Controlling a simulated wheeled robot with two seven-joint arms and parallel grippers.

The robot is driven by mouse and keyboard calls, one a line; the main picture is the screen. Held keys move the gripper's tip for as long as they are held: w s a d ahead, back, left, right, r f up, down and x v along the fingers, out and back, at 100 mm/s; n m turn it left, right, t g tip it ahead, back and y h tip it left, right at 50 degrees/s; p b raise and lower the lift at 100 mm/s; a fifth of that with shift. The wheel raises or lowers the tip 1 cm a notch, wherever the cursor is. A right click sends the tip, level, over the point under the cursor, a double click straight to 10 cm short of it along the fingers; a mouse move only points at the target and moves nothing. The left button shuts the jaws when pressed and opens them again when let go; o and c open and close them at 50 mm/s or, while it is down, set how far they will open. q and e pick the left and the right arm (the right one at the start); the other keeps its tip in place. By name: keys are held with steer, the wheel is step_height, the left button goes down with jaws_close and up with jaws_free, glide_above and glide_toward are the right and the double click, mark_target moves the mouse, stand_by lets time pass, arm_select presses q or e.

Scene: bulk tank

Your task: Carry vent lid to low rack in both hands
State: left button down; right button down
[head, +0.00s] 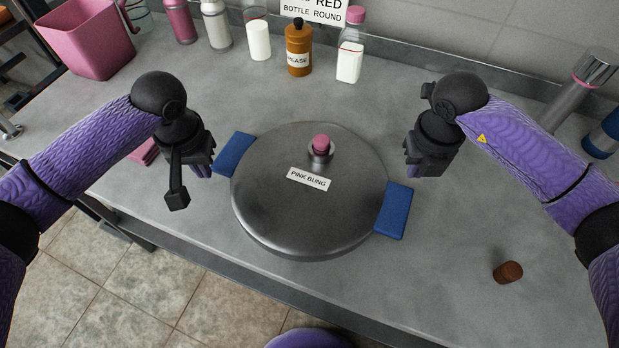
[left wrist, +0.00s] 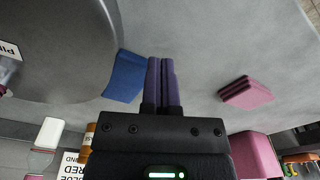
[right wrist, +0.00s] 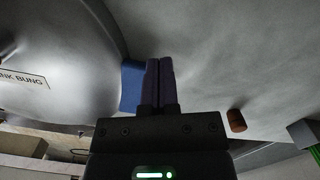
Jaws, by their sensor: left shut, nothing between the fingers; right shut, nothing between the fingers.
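The vent lid (head: 270,205) is a round grey metal disc lying on the bench, with a pink bung (head: 321,143) in its top and a label reading "PINK BUNG". It has a blue left handle (head: 234,154) and a blue right handle (head: 393,210). My left gripper (head: 203,170) is shut and empty, just left of the left handle; the left wrist view shows its fingers (left wrist: 161,60) beside the blue handle (left wrist: 125,76). My right gripper (head: 412,172) is shut and empty above and right of the right handle; its fingers (right wrist: 158,62) show beside the blue handle (right wrist: 132,86). I cannot make out the low rack.
Several bottles stand along the back, including a brown one (head: 299,50) and a white one with a pink cap (head: 350,60). A pink bin (head: 84,38) is at the back left. A brown stopper (head: 508,272) lies at the right. Pink cloths (left wrist: 246,93) lie left of my left gripper.

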mark_target(227, 171)
arm_select(q)
steer(key=shift+f, duration=0.65)
arm_select(e)
steer(key=shift+f, duration=0.65)
arm_select(q)
steer(key=shift+d+r, duration=0.1)
steer(key=shift+d, duration=0.4)
arm_select(e)
steer(key=shift+a+r, duration=0.1)
steer(key=shift+a, duration=0.4)
arm_select(q)
steer(key=shift+d, duration=0.3)
arm_select(e)
steer(key=shift+a, duration=0.25)
